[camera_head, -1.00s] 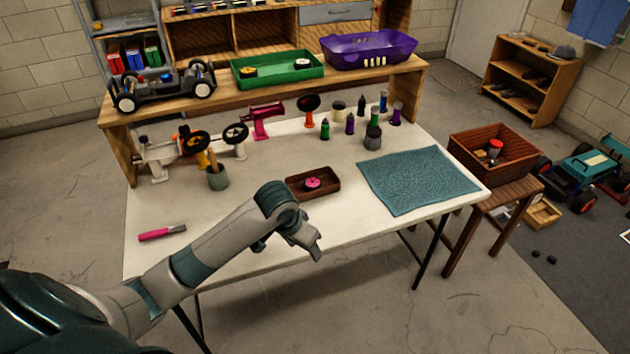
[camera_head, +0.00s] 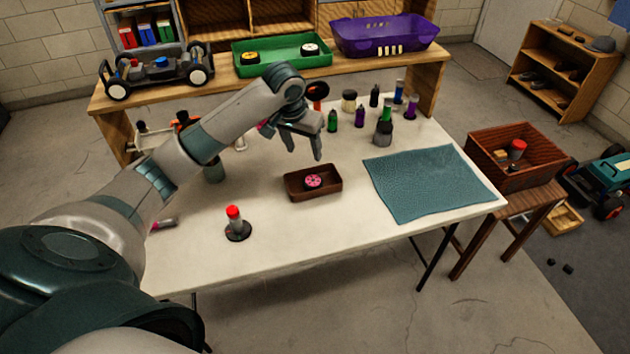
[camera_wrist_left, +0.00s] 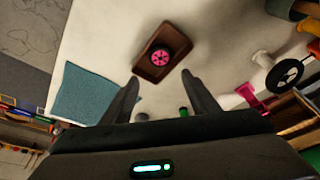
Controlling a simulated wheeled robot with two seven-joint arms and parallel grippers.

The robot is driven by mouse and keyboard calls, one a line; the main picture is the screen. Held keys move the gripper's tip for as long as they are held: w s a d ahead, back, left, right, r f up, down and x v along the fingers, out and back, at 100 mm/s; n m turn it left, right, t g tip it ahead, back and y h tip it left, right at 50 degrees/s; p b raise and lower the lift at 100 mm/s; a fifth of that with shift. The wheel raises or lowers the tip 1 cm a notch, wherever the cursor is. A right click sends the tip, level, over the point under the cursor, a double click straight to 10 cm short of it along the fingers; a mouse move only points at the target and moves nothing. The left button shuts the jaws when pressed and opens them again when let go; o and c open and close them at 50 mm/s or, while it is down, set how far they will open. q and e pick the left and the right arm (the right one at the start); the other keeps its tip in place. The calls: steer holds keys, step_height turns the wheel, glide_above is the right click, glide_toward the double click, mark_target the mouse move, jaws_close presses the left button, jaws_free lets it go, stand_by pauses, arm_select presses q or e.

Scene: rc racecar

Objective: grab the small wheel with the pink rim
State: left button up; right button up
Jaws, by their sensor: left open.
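The small wheel with the pink rim (camera_head: 313,181) lies in a shallow brown tray (camera_head: 297,195) on the white table. In the left wrist view the wheel (camera_wrist_left: 161,58) shows its pink spoked rim and black tyre, inside the tray (camera_wrist_left: 143,70). My left gripper (camera_head: 305,154) is open and empty, above the table and behind the tray in the head view. In the left wrist view its two fingers (camera_wrist_left: 160,84) stand wide apart, with the wheel beyond their tips. My right gripper is not in view.
A teal cloth (camera_head: 425,183) lies right of the tray. A red-topped cylinder on a dark base (camera_head: 236,224) stands front left. Several small bottles (camera_head: 360,115) stand behind. A green tray (camera_head: 282,68) and purple basket (camera_head: 385,42) sit on the back shelf.

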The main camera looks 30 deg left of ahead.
arm_select(q)
steer(key=p, duration=0.3)
glide_above(313, 181)
steer(key=s, duration=0.2)
step_height(313, 181, down, 12)
steer(key=shift+d+r, duration=0.1)
steer(key=shift+d, duration=0.05)
steer(key=shift+w, duration=0.1)
steer(key=shift+f, duration=0.35)
steer(key=shift+p+x, duration=0.6)
steer(key=shift+x, duration=1.65)
steer(key=shift+c, duration=0.6)
steer(key=c, duration=0.6)
